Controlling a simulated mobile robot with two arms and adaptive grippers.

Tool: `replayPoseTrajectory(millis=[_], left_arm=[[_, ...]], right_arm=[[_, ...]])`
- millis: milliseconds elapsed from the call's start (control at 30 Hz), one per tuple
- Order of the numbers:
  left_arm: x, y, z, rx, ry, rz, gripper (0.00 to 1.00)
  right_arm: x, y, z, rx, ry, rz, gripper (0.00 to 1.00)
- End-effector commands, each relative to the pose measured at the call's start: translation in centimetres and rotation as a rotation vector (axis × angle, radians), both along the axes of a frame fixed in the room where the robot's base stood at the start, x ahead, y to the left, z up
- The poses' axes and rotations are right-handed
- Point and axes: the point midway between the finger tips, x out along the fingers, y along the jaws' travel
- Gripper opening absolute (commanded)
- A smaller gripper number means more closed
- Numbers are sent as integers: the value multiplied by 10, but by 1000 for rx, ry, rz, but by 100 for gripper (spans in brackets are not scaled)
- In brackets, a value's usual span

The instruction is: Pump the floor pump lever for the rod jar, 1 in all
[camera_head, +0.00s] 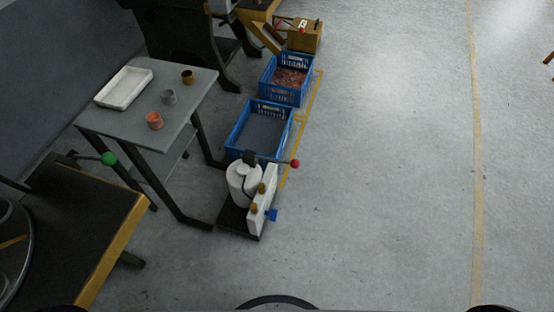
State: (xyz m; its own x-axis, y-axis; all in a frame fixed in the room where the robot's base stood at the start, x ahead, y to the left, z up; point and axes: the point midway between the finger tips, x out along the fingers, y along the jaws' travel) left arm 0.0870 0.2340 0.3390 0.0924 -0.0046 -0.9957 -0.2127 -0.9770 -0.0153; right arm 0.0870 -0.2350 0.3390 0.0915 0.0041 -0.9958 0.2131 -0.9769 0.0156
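A white pump unit (243,184) stands on a black base plate on the floor, left of the middle in the head view. Its dark lever ends in a red knob (295,163) that points right and lies roughly level. A white panel (263,203) with brownish knobs and a blue part (272,215) at its foot stands beside it. Three small cups or jars are on a grey table: a copper one (154,120), a grey one (169,97) and a brown one (187,77). I cannot tell which is the rod jar. Neither of my grippers shows.
The grey table (190,110) also bears a white tray (124,88). An empty-looking blue crate (235,137) and one with reddish contents (270,85) stand behind the pump. A dark bench (70,235) with a green-knobbed lever (108,159) is at left. Open floor lies right.

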Motion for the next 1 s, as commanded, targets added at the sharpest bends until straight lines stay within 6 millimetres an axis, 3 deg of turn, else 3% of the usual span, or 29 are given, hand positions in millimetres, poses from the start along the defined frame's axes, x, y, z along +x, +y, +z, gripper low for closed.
replayPoseTrajectory(millis=[500,1000], left_arm=[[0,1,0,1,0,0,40],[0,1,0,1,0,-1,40]], right_arm=[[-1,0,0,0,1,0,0],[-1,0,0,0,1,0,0]])
